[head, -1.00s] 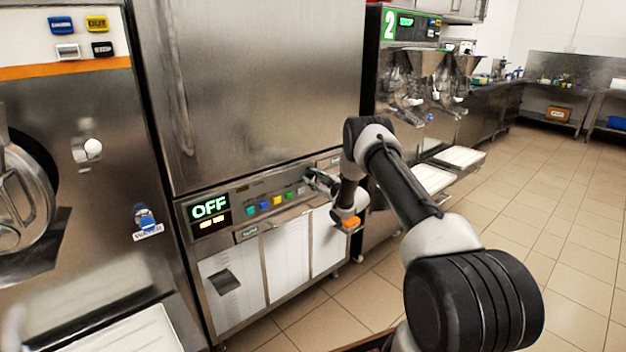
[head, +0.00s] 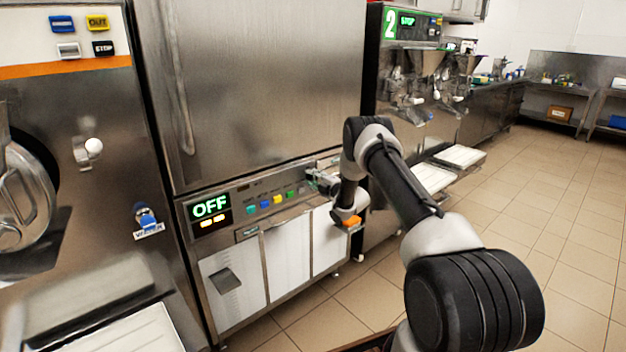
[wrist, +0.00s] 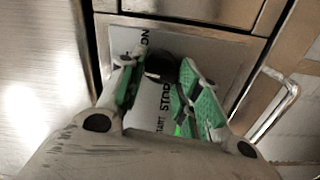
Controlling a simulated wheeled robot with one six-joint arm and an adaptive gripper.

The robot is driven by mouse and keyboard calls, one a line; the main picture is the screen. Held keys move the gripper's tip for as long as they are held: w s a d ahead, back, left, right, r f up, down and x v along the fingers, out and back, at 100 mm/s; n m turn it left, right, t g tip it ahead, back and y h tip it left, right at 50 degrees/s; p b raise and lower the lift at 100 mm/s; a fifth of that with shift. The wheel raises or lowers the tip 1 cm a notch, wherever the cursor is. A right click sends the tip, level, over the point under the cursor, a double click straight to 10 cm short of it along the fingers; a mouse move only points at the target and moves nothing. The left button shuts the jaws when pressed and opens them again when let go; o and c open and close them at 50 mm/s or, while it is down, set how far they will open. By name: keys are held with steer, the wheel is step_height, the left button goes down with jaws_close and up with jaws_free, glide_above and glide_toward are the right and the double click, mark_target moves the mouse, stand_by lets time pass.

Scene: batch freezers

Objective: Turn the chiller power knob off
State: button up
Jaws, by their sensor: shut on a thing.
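The chiller (head: 255,90) is a tall steel cabinet with a control strip below its door. Its display (head: 208,209) shows OFF in green. My gripper (head: 316,181) is at the right end of that strip. In the wrist view, the black knob (wrist: 160,66) sits between the green-padded fingers of my gripper (wrist: 158,73), which is shut on it. The fingers cover the knob's sides, and its pointer direction cannot be made out. An ON label shows just above the knob, and STOP and START labels show below it.
Several coloured buttons (head: 277,199) line the strip left of my gripper. A machine with a blue-handled tap (head: 146,217) stands at the left. The tiled floor at right is clear.

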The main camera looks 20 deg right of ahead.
steer(key=shift+n, duration=0.9)
steer(key=o, duration=1)
steer(key=v, duration=1.2)
